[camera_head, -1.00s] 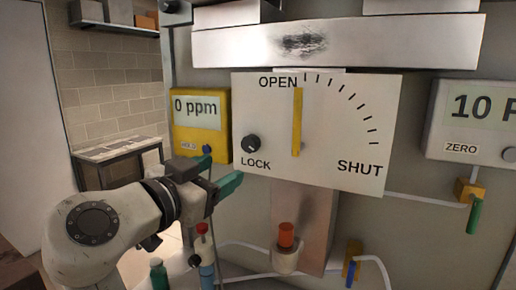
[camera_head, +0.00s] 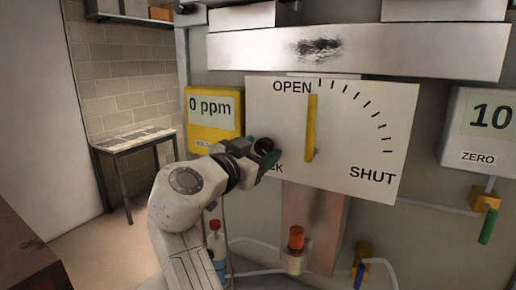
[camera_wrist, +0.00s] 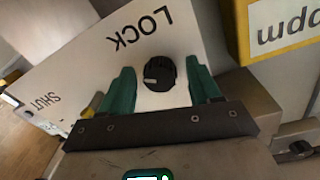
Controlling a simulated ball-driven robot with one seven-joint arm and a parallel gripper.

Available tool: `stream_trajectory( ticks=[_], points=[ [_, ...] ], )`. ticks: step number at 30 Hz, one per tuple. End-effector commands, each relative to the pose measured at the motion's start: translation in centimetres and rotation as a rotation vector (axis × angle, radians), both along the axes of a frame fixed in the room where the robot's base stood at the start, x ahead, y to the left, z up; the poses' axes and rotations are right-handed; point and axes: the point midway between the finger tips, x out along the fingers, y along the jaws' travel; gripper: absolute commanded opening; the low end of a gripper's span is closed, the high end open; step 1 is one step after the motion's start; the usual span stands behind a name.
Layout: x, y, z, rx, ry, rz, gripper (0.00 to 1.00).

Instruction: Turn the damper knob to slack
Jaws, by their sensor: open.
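The black round damper knob (camera_head: 264,146) is on the lower left of the white damper plate (camera_head: 360,150), by the LOCK label. In the wrist view the knob (camera_wrist: 160,74) shows a small pale mark on its left side. My gripper (camera_wrist: 162,84) is open, with one green finger on each side of the knob and a visible gap to each. In the head view my gripper (camera_head: 267,157) partly covers the knob and the LOCK label. The yellow damper lever (camera_head: 311,128) stands nearly upright, its top at OPEN.
A yellow meter (camera_head: 213,120) reading 0 ppm hangs close left of the plate. A grey display box (camera_head: 481,130) marked ZERO is at the right. A red-orange cap (camera_head: 296,238) and pipes are below. A small table (camera_head: 130,140) stands at the far left.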

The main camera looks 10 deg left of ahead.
Motion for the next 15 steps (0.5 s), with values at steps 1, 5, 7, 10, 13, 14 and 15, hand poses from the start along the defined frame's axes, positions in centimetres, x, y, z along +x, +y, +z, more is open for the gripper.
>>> stream_trajectory(
  ticks=[1, 5, 7, 10, 13, 14, 15],
  points=[
    [0.06, -0.02, -0.01, 0.000, 0.000, 0.000, 0.62],
    [0.05, -0.02, -0.03, 0.000, 0.000, 0.000, 0.62],
    [0.04, -0.03, -0.03, 0.000, 0.000, 0.000, 0.61],
    [0.03, -0.03, -0.03, 0.000, 0.000, 0.000, 0.52],
    [0.02, -0.02, -0.03, 0.000, 0.000, 0.000, 0.42],
    [0.02, -0.02, -0.03, 0.000, 0.000, 0.000, 0.39],
    [0.02, -0.02, -0.03, 0.000, 0.000, 0.000, 0.35]
  ],
)
